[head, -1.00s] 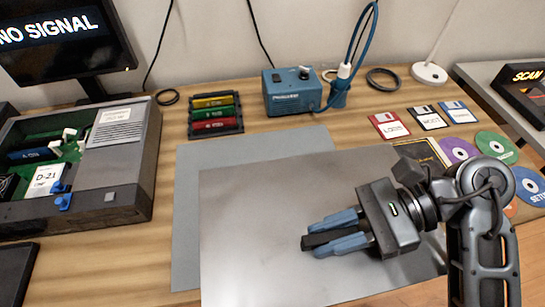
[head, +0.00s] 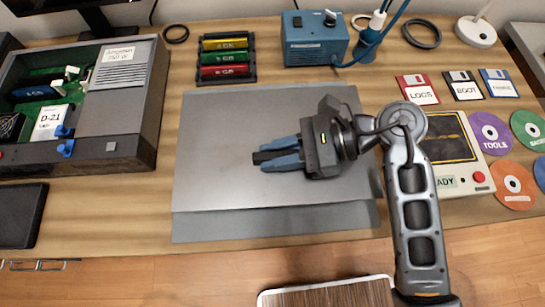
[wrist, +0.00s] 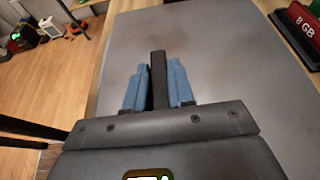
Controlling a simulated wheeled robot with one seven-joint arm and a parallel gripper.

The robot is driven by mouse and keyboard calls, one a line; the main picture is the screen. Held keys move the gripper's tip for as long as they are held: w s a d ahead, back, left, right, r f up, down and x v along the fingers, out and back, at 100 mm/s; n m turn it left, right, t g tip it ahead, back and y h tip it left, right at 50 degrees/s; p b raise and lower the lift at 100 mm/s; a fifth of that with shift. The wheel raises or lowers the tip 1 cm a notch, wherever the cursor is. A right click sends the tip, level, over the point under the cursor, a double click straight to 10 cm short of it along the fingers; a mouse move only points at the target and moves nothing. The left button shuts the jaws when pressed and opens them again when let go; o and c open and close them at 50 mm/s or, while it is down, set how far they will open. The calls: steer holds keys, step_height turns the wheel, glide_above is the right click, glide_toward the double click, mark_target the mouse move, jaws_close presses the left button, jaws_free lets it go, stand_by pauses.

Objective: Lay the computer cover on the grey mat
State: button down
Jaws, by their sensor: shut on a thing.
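The computer cover (head: 225,135) is a flat, dark grey metal sheet with a black handle. My gripper (head: 277,153) has its blue fingers closed on that handle, from the right. In the wrist view the blue fingers (wrist: 158,88) stand on both sides of the black handle, with the cover (wrist: 225,70) spreading beneath.
The opened computer (head: 125,95) stands at left. Behind are a rack of coloured modules (head: 227,57) and a blue soldering station (head: 315,38). Floppy disks (head: 463,85), discs (head: 489,132) and a beige device with a screen (head: 478,160) lie at right. A stool (head: 330,293) stands in front.

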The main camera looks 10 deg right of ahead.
steer(key=shift+w+a+f, duration=0.25)
steer(key=shift+a+f, duration=0.1)
steer(key=shift+f, duration=1.9)
steer(key=c, duration=1)
jaws_free()
steer(key=shift+o, duration=0.2)
steer(key=shift+d, duration=0.1)
steer(key=b+v, duration=0.1)
steer(key=v, duration=1)
steer(key=shift+s+d+r, duration=0.1)
steer(key=shift+d+r, duration=0.15)
steer(key=shift+d, duration=0.1)
